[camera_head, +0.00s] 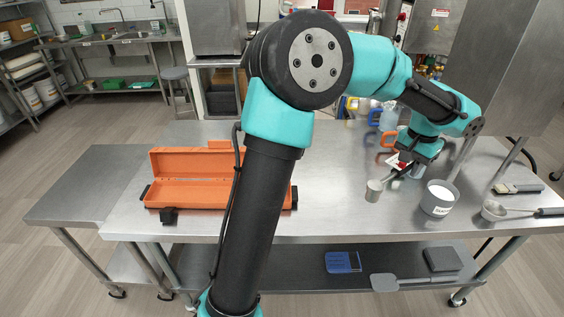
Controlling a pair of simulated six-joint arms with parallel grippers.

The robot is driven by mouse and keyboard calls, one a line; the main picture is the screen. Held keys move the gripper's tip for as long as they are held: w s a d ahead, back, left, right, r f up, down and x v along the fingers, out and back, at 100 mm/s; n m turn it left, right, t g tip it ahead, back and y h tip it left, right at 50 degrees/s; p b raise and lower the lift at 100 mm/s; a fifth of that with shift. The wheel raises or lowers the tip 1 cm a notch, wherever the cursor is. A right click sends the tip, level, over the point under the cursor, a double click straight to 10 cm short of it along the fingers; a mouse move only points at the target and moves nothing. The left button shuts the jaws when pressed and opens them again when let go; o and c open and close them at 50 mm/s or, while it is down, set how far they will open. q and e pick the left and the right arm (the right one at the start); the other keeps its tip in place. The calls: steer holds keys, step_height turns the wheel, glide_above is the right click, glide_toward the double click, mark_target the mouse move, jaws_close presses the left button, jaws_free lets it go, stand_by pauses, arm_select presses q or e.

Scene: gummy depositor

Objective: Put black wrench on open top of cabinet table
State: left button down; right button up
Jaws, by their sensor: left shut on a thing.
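My left gripper (406,168) points down over the right part of the steel table (330,205). It is shut on a dark slender thing (394,174) that slants down toward a small metal cup (374,191). I cannot tell whether this dark thing is the black wrench or the cup's handle. No other black wrench can be made out. The table's bare top shows around the gripper; my left arm hides part of its middle. My right gripper is not in view.
An open orange toolbox (190,194) lies on the table's left. A grey container with white contents (438,198), a metal ladle (495,210) and a small dark device (517,189) stand at right. A lower shelf holds a blue scale (343,262). Free room lies at the table's centre.

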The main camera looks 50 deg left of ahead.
arm_select(q)
steer(key=w+a+f+m, duration=0.2)
steer(key=w+a, duration=0.1)
steer(key=a, duration=0.7)
steer(key=w+a+f+m, duration=0.1)
steer(key=w+a+f, duration=0.15)
steer(key=a, duration=0.75)
steer(key=s+a+f+m, duration=0.1)
steer(key=a+f+m, duration=0.1)
steer(key=a, duration=1)
steer(key=s+a+f+m, duration=0.2)
steer(key=a+f, duration=0.1)
steer(key=a, duration=0.9)
steer(key=shift+s, duration=0.25)
steer(key=shift+f, duration=0.1)
steer(key=shift+f, duration=2.5)
